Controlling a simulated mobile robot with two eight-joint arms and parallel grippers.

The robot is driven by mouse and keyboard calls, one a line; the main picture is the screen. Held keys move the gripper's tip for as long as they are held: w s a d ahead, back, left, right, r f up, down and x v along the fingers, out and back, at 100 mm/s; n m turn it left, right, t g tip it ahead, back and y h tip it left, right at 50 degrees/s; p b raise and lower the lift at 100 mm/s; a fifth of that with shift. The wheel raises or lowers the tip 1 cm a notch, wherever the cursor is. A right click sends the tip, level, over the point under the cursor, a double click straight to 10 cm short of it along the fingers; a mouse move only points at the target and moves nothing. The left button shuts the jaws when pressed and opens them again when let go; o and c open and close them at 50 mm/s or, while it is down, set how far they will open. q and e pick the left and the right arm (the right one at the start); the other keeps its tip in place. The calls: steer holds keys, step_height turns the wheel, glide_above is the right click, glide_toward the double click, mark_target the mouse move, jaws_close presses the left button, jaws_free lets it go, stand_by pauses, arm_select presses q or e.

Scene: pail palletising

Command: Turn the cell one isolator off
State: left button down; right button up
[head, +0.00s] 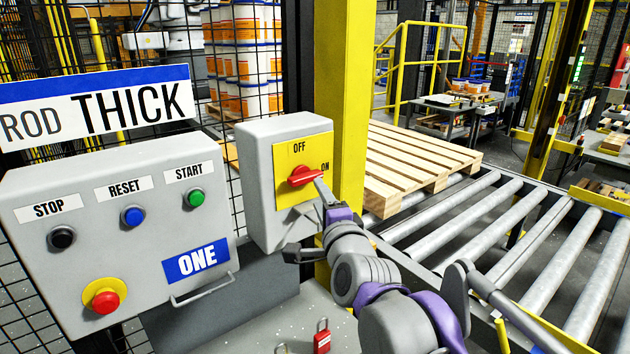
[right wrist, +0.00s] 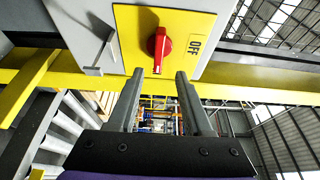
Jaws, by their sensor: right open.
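The cell one isolator is a grey box (head: 262,190) with a yellow plate (head: 288,160) marked OFF at the top and ON at the right. Its red knob (head: 302,176) has its handle pointing right, towards ON. In the right wrist view the knob (right wrist: 160,42) is just ahead, its handle tip reaching between my fingertips, with the OFF label (right wrist: 195,46) to its right. My right gripper (right wrist: 158,75) is open, one finger on each side of the handle tip. I cannot tell whether either finger touches it. My left gripper is not in view.
Left of the isolator stands a grey control box (head: 120,230) marked ONE, with several buttons and a red emergency button (head: 105,301). A red padlock (head: 322,340) is below. A yellow post (head: 348,100), a wooden pallet (head: 410,165) and a roller conveyor (head: 480,215) are behind and right.

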mark_target(310, 179)
steer(key=x, duration=0.8)
steer(key=shift+a+f, duration=0.1)
jaws_close()
